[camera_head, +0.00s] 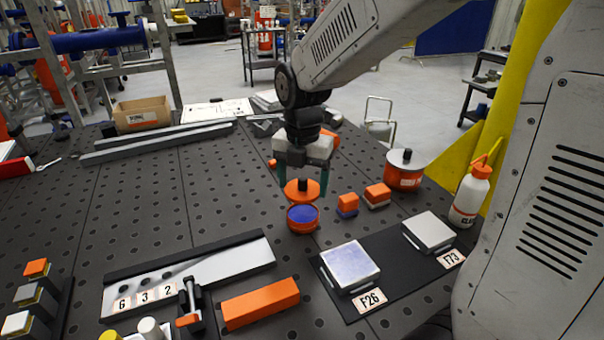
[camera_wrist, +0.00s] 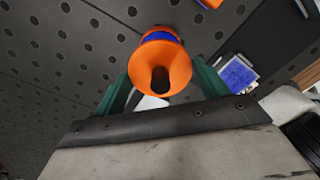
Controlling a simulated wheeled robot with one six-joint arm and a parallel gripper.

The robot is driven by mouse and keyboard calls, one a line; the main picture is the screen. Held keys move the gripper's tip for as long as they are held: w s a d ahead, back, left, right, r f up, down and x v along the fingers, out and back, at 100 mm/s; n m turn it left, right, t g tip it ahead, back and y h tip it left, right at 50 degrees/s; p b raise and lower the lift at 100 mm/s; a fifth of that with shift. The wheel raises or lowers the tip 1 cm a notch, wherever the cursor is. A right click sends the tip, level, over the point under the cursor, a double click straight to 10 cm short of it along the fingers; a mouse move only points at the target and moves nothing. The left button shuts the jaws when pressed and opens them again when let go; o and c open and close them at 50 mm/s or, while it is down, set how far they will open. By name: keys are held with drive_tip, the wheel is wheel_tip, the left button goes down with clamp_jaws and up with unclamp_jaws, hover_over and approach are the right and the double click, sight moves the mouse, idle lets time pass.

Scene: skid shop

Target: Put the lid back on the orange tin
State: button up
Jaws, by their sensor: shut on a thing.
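The orange tin (camera_head: 303,225) stands open on the dark perforated table, with its blue inside facing up. Its lid (camera_head: 291,191) is an orange disc with a black knob. My gripper (camera_head: 303,182) is shut on the lid, with one green finger at each side of it. The lid is held level, apart from the tin, and shows just above its far rim in the head view. In the wrist view the lid (camera_wrist: 177,61) hides most of the tin; a blue and orange part (camera_wrist: 158,35) shows past its edge.
Two small blocks (camera_head: 347,202) (camera_head: 377,193) sit right of the tin. A larger orange tin (camera_head: 404,181) and a white bottle (camera_head: 470,195) stand farther right. A black mat (camera_head: 385,275) with two plates, an orange bar (camera_head: 260,303) and a labelled rack (camera_head: 225,268) lie in front.

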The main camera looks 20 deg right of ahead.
drive_tip(key=shift+f, duration=2.6)
drive_tip(key=shift+f, duration=0.15)
idle(0.3)
drive_tip(key=o, duration=1.1)
drive_tip(key=shift+c, duration=0.2)
drive_tip(key=shift+r, duration=3.5)
clamp_jaws()
